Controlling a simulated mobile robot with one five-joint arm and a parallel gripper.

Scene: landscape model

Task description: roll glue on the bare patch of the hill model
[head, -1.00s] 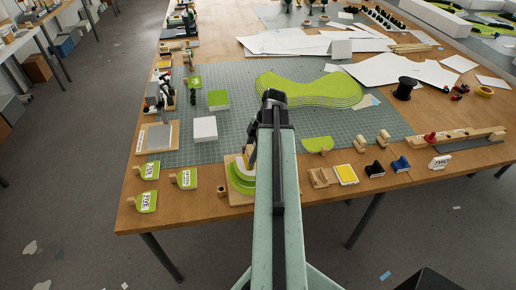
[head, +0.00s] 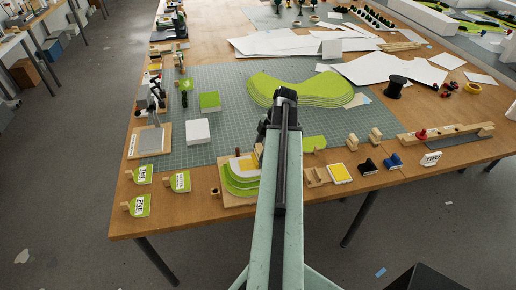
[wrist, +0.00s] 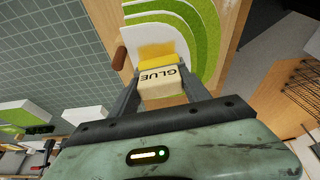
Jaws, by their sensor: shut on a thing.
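My gripper (wrist: 162,78) is shut on a cream block marked GLUE (wrist: 160,90), which has a yellow roller end (wrist: 158,52). The hill model (wrist: 205,30) has stepped green layers and a white bare patch (wrist: 143,36). The yellow end lies over the edge of the white patch in the wrist view; I cannot tell whether it touches. In the head view the hill model (head: 238,187) stands on a wooden board at the table's front edge, and my gripper (head: 260,150) is at its back right, partly hidden by my arm.
A yellow pad (head: 340,174) and dark and blue blocks (head: 392,161) stand right of my arm. Green labelled tags (head: 140,205) lie at the front left. A white block (head: 198,131) and a larger green layered hill (head: 300,92) sit on the cutting mat (head: 225,85).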

